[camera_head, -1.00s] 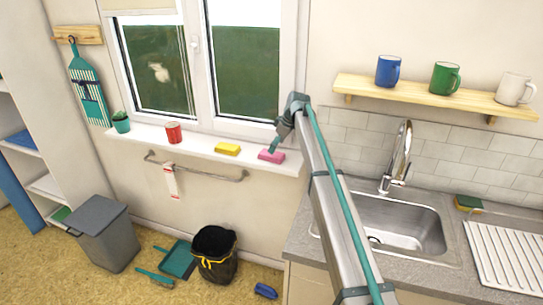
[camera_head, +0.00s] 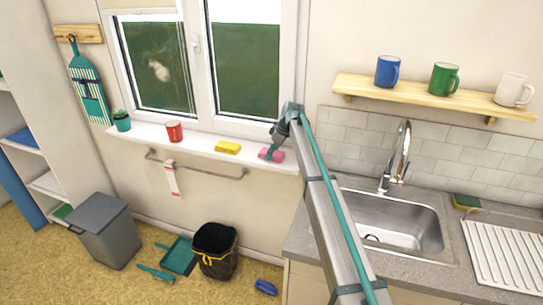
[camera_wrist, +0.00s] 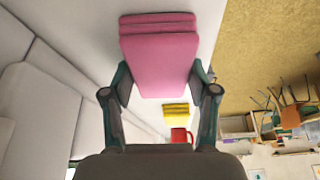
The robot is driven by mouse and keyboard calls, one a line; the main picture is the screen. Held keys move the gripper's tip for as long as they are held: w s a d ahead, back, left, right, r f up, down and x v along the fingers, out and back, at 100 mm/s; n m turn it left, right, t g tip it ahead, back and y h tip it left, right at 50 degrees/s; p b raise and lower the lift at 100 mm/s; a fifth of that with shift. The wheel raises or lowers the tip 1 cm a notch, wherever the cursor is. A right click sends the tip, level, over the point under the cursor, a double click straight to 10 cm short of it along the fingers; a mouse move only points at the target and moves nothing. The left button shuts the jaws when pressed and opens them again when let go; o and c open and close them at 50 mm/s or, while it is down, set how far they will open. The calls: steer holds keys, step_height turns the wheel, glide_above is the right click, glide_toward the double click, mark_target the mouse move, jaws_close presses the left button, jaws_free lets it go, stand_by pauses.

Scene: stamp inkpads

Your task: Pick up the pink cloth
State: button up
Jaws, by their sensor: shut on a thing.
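The pink cloth (camera_head: 266,154) is a small folded block at the right end of the white windowsill. In the wrist view the pink cloth (camera_wrist: 160,60) fills the upper middle, its folded layers showing at the top. My gripper (camera_head: 276,149) is at the cloth, with one teal finger visible over it in the head view. In the wrist view my gripper (camera_wrist: 160,84) has one finger on each side of the cloth, shut on it. Whether the cloth is clear of the sill cannot be told.
The window is close behind; the sink (camera_head: 390,222) is to the right.

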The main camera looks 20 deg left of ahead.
steer(key=shift+r, duration=0.2)
steer(key=shift+r, duration=0.55)
steer(key=s+d+r+b, duration=0.2)
steer(key=s+r, duration=0.3)
steer(key=s, duration=0.1)
steer(key=s+d+r+b, duration=0.3)
steer(key=s+r, duration=0.3)
steer(key=s, duration=0.1)
steer(key=shift+d+r, duration=0.3)
steer(key=shift+w, duration=0.1)
steer(key=o, duration=0.4)
steer(key=shift+c, duration=1.3)
